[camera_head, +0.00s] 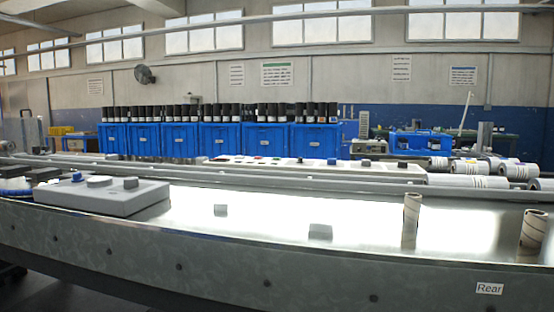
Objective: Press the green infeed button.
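A long pale control panel (385,171) runs along the far side of the machine, with a row of small buttons and knobs. A blue knob (332,161) and a dark knob (366,162) stand out on it. The buttons toward its left end are too small to tell their colours surely, so I cannot single out the green infeed button. A nearer grey box (110,198) at the left carries a round grey knob (98,181), a darker knob (130,182) and a small blue one (77,176). Neither of my grippers is in view.
A bright metal bed (270,215) with two small grey blocks (320,231) lies in front. A cardboard-like tube (411,214) and another tube (533,230) stand at the right. White rolls (470,181) lie behind them. Blue crates (265,139) with dark rolls stand beyond.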

